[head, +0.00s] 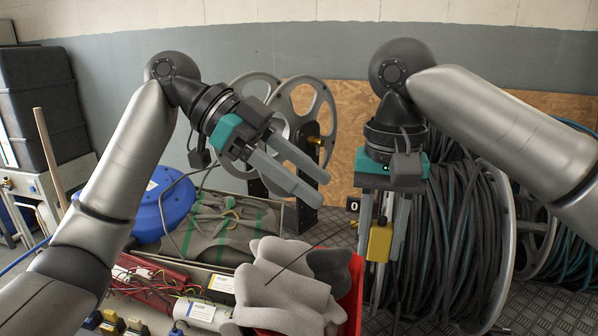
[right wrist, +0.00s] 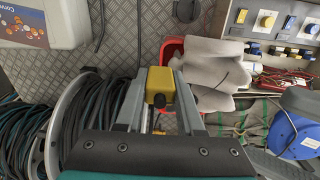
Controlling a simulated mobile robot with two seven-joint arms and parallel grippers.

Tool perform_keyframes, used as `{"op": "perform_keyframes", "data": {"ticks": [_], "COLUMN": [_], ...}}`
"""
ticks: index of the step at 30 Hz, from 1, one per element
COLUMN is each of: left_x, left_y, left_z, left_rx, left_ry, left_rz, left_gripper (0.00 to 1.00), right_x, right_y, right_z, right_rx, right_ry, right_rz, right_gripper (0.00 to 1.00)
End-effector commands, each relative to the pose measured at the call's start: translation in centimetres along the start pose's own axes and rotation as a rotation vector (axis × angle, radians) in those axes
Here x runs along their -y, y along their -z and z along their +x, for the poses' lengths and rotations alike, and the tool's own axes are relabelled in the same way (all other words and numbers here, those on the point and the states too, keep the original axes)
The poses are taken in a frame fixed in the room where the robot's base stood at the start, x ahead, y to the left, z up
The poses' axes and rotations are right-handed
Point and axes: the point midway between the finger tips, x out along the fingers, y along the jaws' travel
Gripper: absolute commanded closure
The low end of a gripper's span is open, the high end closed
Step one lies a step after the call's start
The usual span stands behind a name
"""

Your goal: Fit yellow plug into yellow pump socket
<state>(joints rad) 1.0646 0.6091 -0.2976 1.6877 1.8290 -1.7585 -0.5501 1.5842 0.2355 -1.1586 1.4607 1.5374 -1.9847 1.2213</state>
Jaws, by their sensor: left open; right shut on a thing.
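The yellow plug (head: 380,243) hangs between the fingers of my right gripper (head: 382,256), which is shut on it. In the right wrist view the yellow plug (right wrist: 161,84) sits between the fingertips, with a dark round part facing the camera. My left gripper (head: 321,190) is open and empty, up and to the left of the plug, pointing down to the right.
Grey gloves (head: 285,285) lie over a red bin (head: 352,290) left of the plug. A big hose reel (head: 505,230) stands close at the right. A blue round drum (head: 163,205) and a tray of wires (head: 140,280) are at the left. A white canister (right wrist: 40,22) stands opposite.

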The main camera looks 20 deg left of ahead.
Motion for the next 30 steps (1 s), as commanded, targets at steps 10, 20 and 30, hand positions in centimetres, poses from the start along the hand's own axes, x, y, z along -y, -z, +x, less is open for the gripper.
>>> {"op": "perform_keyframes", "data": {"ticks": [10,20,30], "left_x": [0.0,0.1,0.1], "left_y": [0.0,0.0,0.0], "left_z": [6.5,10.5,10.9], "left_rx": [-0.003,-0.003,-0.003], "left_ry": [-0.003,0.002,0.003], "left_rz": [-0.003,-0.003,-0.003], "left_gripper": [0.37,0.37,0.37], "right_x": [0.0,0.0,0.0], "right_y": [0.0,0.0,0.0], "right_z": [0.0,0.0,0.0], "right_rx": [0.0,0.0,0.0], "right_ry": [0.0,0.0,0.0], "right_rz": [0.0,0.0,0.0], "right_gripper": [1.0,1.0,1.0]}}
